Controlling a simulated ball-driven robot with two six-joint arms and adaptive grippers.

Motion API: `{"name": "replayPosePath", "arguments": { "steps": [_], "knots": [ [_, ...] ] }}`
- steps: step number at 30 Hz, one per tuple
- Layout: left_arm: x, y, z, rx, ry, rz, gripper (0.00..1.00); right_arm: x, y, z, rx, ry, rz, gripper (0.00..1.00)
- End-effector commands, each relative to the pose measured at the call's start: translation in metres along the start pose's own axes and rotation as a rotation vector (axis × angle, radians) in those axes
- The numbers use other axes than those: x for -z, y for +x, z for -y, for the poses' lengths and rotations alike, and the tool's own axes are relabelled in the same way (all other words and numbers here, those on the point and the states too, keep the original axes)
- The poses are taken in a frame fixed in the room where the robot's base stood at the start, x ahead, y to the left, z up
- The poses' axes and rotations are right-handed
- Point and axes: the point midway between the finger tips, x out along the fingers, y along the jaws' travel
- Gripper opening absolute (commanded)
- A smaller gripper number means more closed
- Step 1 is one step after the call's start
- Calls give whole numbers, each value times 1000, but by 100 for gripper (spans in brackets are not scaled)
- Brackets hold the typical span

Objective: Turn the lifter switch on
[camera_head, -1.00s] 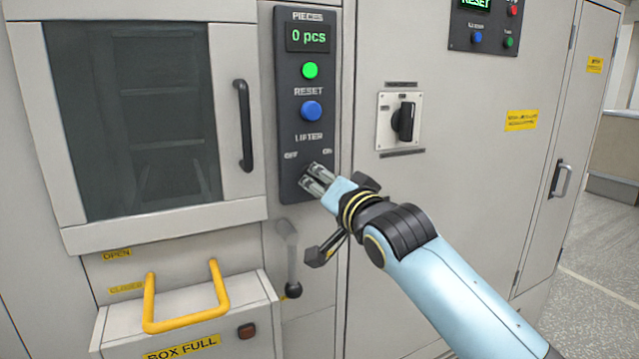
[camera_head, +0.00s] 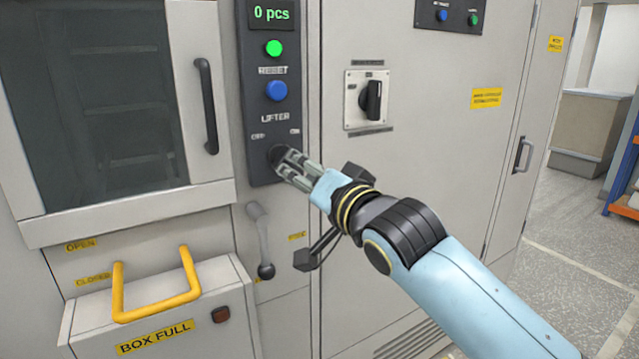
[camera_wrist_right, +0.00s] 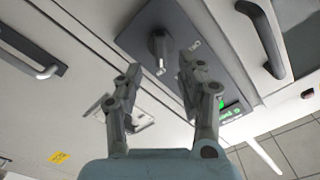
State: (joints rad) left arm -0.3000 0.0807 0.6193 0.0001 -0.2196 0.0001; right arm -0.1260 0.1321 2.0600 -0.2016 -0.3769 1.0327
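The lifter switch (camera_head: 276,154) is a dark rotary knob at the bottom of the black control panel, under the LIFTER label and between OFF and ON. My right gripper (camera_head: 288,164) is in front of it and partly hides it. In the right wrist view the knob (camera_wrist_right: 158,43) stands out from the panel, just beyond the fingertips and nearer the left finger. My right gripper (camera_wrist_right: 172,66) is open there, with a gap between its fingers and nothing held. Contact with the knob cannot be told. My left gripper is not in view.
Above the switch are a blue button (camera_head: 276,90), a green button (camera_head: 273,48) and a 0 pcs display (camera_head: 271,13). Nearby are a black rotary switch (camera_head: 371,99), a door handle (camera_head: 206,105), a grey lever (camera_head: 260,240) and a yellow-handled box (camera_head: 160,312).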

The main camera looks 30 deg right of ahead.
Motion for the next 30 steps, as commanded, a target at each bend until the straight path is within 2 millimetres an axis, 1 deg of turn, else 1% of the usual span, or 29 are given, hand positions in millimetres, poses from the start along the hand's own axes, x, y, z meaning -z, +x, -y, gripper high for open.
{"name": "replayPosePath", "arguments": {
  "steps": [1,3,6,10,14,27,30],
  "knots": [
    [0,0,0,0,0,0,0,-1,-13,-1,-1,0,2,38],
    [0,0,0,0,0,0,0,-1,-27,0,-1,0,2,38],
    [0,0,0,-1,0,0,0,-1,-44,0,0,-1,1,38],
    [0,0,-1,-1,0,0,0,0,-57,0,0,-1,1,38],
    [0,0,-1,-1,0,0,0,0,-61,0,1,1,-1,38],
    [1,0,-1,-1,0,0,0,0,-60,0,1,1,-1,38],
    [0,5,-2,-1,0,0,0,-4,-60,-3,0,1,-1,38]
  ]
}}
